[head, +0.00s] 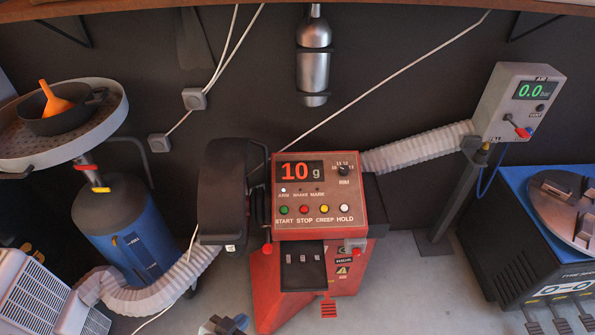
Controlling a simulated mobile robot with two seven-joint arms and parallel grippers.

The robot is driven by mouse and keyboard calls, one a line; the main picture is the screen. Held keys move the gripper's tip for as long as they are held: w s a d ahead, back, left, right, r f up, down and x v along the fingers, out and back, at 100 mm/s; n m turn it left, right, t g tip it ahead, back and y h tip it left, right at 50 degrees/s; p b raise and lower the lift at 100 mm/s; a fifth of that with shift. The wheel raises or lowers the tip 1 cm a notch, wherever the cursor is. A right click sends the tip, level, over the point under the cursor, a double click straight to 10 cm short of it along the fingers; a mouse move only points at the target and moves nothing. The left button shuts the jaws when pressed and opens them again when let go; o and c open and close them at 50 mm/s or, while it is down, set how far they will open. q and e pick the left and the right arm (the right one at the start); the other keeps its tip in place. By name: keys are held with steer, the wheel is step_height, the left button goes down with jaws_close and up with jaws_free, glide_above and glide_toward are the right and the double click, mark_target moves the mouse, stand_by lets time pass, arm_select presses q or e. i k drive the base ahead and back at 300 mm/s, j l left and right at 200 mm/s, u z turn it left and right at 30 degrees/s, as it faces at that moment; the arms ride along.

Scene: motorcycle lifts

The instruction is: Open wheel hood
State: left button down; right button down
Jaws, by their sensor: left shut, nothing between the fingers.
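The wheel hood (225,185) is a black curved cover on the left side of a red balancing machine (317,220). It hangs down beside the machine's shaft and looks lowered. A small pale piece (230,248) shows at its lower front edge. The machine's panel reads "10 g" in red. My left gripper (224,326) shows only in part at the bottom edge of the head view. It is shut and empty, below the hood and apart from it. My right gripper is not in view.
A white corrugated hose (160,290) runs below the hood on the left. A blue drum (125,235) with a round pan (60,125) stands further left. A grey gauge post (515,105) and a blue tyre machine (540,240) stand on the right.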

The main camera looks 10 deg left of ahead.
mark_target(221, 198)
steer(key=u, duration=1.05)
steer(key=j+u, duration=0.25)
steer(key=j, duration=0.25)
steer(key=j+u, duration=0.25)
steer(key=j, duration=0.25)
